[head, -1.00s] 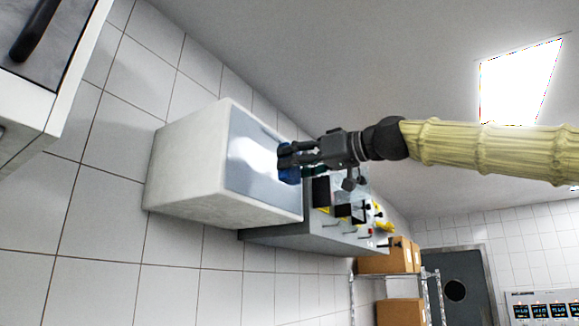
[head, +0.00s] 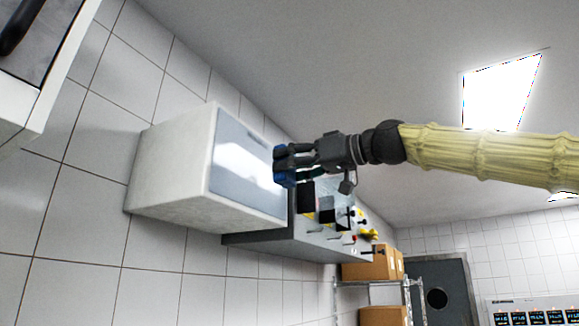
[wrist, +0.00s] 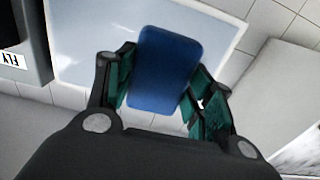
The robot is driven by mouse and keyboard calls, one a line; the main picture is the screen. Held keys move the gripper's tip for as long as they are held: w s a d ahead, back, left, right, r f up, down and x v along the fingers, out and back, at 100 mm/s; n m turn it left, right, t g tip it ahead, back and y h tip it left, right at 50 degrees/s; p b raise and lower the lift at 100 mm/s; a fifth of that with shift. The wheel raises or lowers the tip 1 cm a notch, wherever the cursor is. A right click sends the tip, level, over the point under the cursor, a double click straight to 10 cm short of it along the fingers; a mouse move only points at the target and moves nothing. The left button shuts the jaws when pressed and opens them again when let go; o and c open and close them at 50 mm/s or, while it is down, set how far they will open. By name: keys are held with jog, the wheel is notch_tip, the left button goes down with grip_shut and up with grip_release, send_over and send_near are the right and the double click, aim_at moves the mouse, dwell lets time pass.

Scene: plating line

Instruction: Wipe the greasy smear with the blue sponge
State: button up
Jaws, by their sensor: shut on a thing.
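My gripper (head: 284,166) is shut on the blue sponge (head: 283,181). In the wrist view the sponge (wrist: 166,70) sits between the two green-padded fingers of my gripper (wrist: 160,88). Behind it is a pale grey-blue panel (wrist: 95,55) with a light rim. In the head view this panel (head: 225,180) is on the face of a white box (head: 170,165), and the sponge overlaps its right edge. I cannot tell whether the sponge touches the panel. A bright white patch (head: 240,160) shows on the panel; whether it is glare or the smear is unclear.
A grey unit (head: 285,243) bearing several small items is right of the box in the head view. Cardboard boxes (head: 366,264) stand on a rack beyond it. A dark device with a "FLY" label (wrist: 13,60) is left of the panel in the wrist view.

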aim_at(247, 176)
dwell(0.4)
jog(key=shift+p+x, duration=0.9)
jog(key=shift+x, duration=2.45)
jog(key=shift+p+x, duration=0.4)
jog(key=shift+x, duration=0.7)
jog(key=shift+w+d+f, duration=0.1)
jog(key=shift+w+d+p, duration=0.5)
jog(key=shift+w+d, duration=0.05)
jog(key=shift+w, duration=0.25)
jog(key=shift+w+d+p, duration=0.45)
jog(key=shift+w+d, duration=0.05)
jog(key=shift+w, duration=0.3)
jog(key=shift+s+a+b, duration=0.4)
jog(key=shift+s+a, duration=0.2)
jog(key=shift+s, duration=0.25)
jog(key=shift+s+a+b, duration=0.4)
jog(key=shift+s+a, duration=0.2)
jog(key=shift+s, duration=0.2)
jog(key=shift+s+d+f, duration=0.1)
